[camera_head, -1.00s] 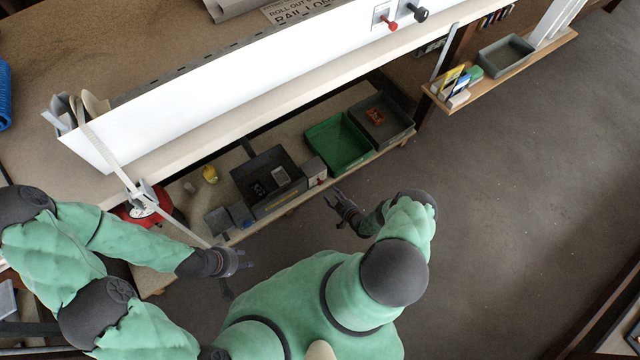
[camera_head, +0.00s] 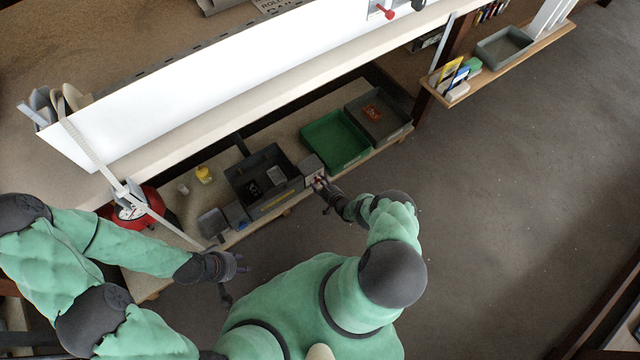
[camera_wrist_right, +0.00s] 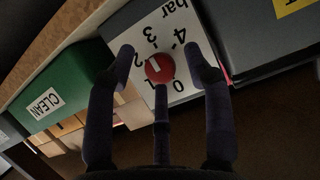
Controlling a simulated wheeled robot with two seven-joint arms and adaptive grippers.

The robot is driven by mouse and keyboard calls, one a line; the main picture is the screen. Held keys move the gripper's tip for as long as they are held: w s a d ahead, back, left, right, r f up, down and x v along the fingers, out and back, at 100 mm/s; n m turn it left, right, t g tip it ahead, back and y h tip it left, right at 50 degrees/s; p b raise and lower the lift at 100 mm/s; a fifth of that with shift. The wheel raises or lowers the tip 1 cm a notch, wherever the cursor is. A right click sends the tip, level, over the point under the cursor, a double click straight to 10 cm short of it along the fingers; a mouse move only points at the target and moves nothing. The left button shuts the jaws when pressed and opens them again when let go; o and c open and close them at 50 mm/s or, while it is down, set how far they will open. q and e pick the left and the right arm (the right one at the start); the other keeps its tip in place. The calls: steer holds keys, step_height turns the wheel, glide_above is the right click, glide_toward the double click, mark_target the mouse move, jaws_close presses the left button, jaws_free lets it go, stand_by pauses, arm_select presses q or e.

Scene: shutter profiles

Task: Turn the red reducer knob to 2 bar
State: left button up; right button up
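The red reducer knob (camera_wrist_right: 160,68) sits on a pale plate with a "bar" scale (camera_wrist_right: 172,20) in the right wrist view. The figures 0, 2, 3 and 4 can be read; the 1 is partly hidden by a finger. A pale mark shows on the knob, but its exact reading is unclear. My right gripper (camera_wrist_right: 160,70) is open, its fingers spread around the knob; contact cannot be told. In the head view my right gripper (camera_head: 322,186) is at the front of the small grey box (camera_head: 311,166). My left gripper (camera_head: 232,266) is open and empty, low in front of the shelf.
A green bin (camera_head: 334,140) and a grey bin (camera_head: 392,106) stand right of the box. A dark tray (camera_head: 262,205) stands left of it. The white profile (camera_head: 220,80) and bench lie above the shelf. Open floor (camera_head: 520,220) lies to the right.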

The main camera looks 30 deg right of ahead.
jaws_close()
steer(key=shift+a+n+h, duration=0.1)
steer(key=shift+n+h, duration=0.2)
steer(key=shift+n, duration=0.1)
stand_by(0.4)
steer(key=shift+a+f+n+h, duration=0.1)
steer(key=shift+n+h, duration=0.5)
steer(key=shift+n, duration=0.3)
steer(key=shift+s+n+t+h, duration=0.1)
steer(key=shift+n+t+h, duration=0.2)
steer(key=shift+n+h, duration=0.6)
steer(key=shift+n, duration=0.3)
steer(key=shift+o, duration=0.6)
jaws_free()
